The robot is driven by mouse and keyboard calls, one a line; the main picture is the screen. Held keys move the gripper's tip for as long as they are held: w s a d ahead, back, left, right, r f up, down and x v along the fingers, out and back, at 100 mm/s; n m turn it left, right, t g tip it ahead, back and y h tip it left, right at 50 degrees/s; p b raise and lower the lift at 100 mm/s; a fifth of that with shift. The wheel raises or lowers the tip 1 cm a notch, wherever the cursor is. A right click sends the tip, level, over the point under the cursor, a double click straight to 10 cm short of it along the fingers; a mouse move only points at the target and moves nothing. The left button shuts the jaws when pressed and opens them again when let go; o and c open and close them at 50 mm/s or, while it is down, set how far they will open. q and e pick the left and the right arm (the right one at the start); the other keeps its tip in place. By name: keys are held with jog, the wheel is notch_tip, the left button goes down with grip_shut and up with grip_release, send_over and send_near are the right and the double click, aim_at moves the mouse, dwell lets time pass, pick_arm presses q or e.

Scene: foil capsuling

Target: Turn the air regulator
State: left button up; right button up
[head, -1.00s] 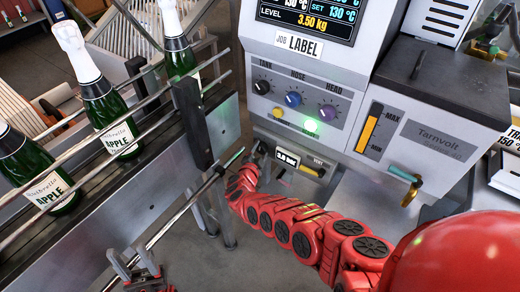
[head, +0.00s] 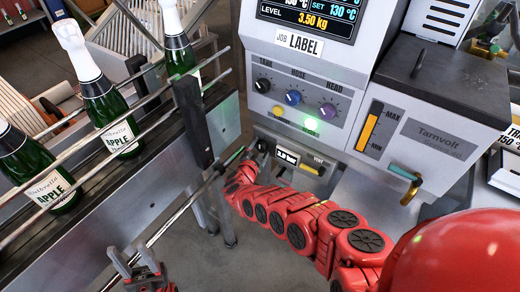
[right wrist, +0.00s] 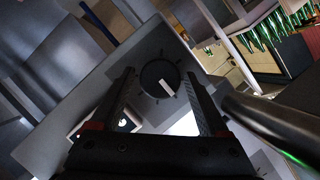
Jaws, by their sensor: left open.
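The air regulator is a black round knob (head: 262,146) with a pale pointer, left of the small "bar" readout (head: 287,158) on the machine's lower front. In the right wrist view the knob (right wrist: 153,88) lies between the fingertips of my right gripper (right wrist: 160,76). The fingers are open, with a gap visible on both sides of the knob. In the head view my red right arm reaches to just below and left of the knob; its fingers are hard to make out there. My left gripper (head: 134,264) is open and empty at the bottom left, away from the knob.
The grey machine has several coloured dials (head: 293,98) above the regulator and a brass-and-teal valve handle (head: 410,185) to the right. A conveyor with rails (head: 160,175) and green bottles (head: 108,112) stands to the left. A dark rod crosses close beside the right gripper (right wrist: 270,125).

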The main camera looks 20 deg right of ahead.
jog(key=shift+o, duration=0.7)
jog(key=shift+s+a+r+p, duration=0.25)
jog(key=shift+s+p, duration=0.15)
jog(key=shift+p, duration=0.1)
jog(key=p+v, duration=0.4)
jog(key=v, duration=1.2)
jog(key=shift+s, duration=0.15)
jog(key=shift+a+f, duration=0.1)
jog(key=shift+f, duration=0.05)
